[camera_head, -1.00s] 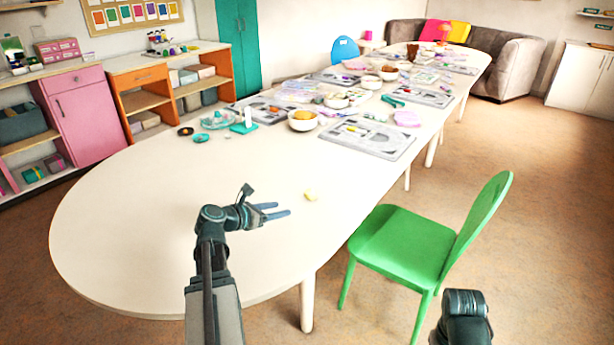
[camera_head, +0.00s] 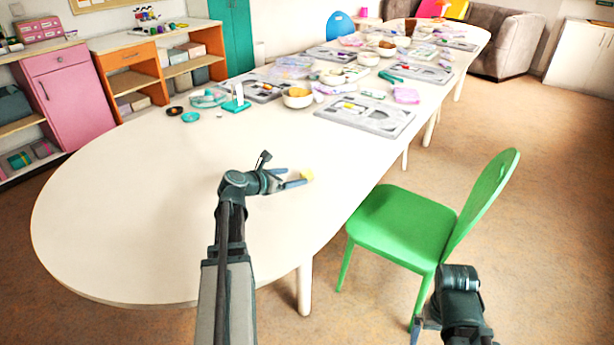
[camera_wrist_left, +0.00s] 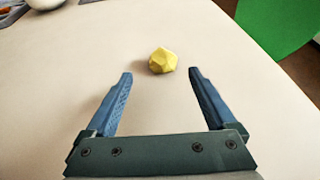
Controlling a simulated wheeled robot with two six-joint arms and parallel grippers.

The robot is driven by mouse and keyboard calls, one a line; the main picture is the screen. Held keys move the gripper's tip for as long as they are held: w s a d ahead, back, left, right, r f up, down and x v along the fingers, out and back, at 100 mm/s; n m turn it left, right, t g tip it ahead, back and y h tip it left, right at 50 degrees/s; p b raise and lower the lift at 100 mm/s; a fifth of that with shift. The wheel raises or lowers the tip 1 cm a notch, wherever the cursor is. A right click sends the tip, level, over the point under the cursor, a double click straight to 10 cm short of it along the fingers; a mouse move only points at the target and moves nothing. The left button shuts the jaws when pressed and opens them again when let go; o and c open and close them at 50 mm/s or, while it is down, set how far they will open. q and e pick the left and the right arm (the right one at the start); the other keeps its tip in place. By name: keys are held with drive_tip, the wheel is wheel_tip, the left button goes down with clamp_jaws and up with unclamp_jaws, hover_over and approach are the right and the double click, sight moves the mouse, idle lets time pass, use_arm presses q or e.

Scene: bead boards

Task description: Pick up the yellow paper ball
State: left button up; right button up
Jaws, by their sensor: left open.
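The yellow paper ball (camera_head: 307,174) is small and faceted and rests on the white table (camera_head: 130,215). My left gripper (camera_head: 296,178) is open and low over the table, with its fingertips close to the ball. In the left wrist view the ball (camera_wrist_left: 162,60) lies just ahead of the two blue fingers (camera_wrist_left: 160,75), roughly centred between them, and nothing is between the jaws. My right arm (camera_head: 458,300) shows at the lower right, beside the table; whether its gripper is open or shut cannot be told.
A green chair (camera_head: 405,222) stands at the table's right edge. Farther back on the table are a grey bead board (camera_head: 368,122), a white bowl (camera_head: 298,101) and a teal stand (camera_head: 236,105). The near left of the tabletop is clear.

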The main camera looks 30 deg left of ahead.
sight(303, 175)
use_arm(q)
drive_tip(key=x, duration=0.1)
drive_tip(key=b+x, duration=0.1)
drive_tip(key=x, duration=0.3)
drive_tip(key=shift+w+d+b, duration=0.1)
drive_tip(key=shift+d+b, duration=0.2)
drive_tip(key=shift+b, duration=0.1)
drive_tip(key=shift+c, duration=0.2)
clamp_jaws()
